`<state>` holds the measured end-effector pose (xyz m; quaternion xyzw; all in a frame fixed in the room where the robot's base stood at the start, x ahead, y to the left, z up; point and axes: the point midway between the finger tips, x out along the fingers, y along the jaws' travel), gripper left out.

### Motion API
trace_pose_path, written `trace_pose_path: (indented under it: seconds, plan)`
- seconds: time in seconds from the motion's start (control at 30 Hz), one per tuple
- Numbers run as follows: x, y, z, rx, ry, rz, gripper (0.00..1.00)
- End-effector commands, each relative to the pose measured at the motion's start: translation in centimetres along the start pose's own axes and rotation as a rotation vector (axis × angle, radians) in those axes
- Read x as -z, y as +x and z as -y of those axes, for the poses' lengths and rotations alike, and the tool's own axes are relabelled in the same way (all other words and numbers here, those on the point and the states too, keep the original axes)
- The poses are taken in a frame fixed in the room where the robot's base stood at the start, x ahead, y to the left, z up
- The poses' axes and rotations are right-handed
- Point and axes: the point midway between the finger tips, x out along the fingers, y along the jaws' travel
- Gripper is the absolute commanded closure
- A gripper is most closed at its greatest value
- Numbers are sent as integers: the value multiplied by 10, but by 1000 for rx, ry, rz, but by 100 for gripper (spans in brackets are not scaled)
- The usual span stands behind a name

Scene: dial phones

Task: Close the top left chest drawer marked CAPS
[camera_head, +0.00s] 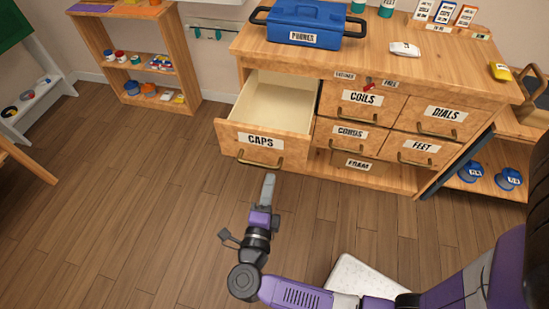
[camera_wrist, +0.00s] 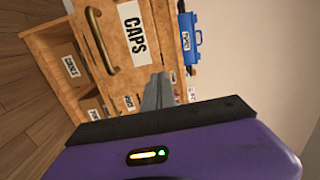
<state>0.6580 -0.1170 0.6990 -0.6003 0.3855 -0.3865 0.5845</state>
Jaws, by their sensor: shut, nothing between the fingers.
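The drawer marked CAPS (camera_head: 262,146) is at the top left of the wooden chest (camera_head: 290,60) and stands pulled well out. Its inside (camera_head: 277,103) looks empty. It has a curved brass handle (camera_head: 259,161) below the label. My gripper (camera_head: 268,178) is shut and empty, in front of the drawer and just below its handle in the head view. In the wrist view the drawer front (camera_wrist: 125,50) appears turned sideways, with its handle (camera_wrist: 100,42) left of the gripper's fingers (camera_wrist: 157,92). I cannot tell whether the fingers touch the front.
The other drawers, such as COILS (camera_head: 361,100) and DIALS (camera_head: 438,117), are shut. A blue PHONES toolbox (camera_head: 305,24) and a white device (camera_head: 405,48) stand on the chest top. A wooden shelf (camera_head: 150,60) is at back left. The floor (camera_head: 120,180) left of my arm is clear.

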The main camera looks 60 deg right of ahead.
Motion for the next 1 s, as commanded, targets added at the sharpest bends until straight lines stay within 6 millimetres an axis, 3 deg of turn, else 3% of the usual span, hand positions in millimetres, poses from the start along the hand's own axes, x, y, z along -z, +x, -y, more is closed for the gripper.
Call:
trace_pose_path:
  seconds: [0.1,0.27,0.8,1.0]
  plan:
    - [15,1,-4,-20,12,-61,100]
    - [19,12,-3,-15,18,-73,100]
    - [25,110,-4,-13,18,-70,100]
    - [26,133,-5,-13,18,-69,100]
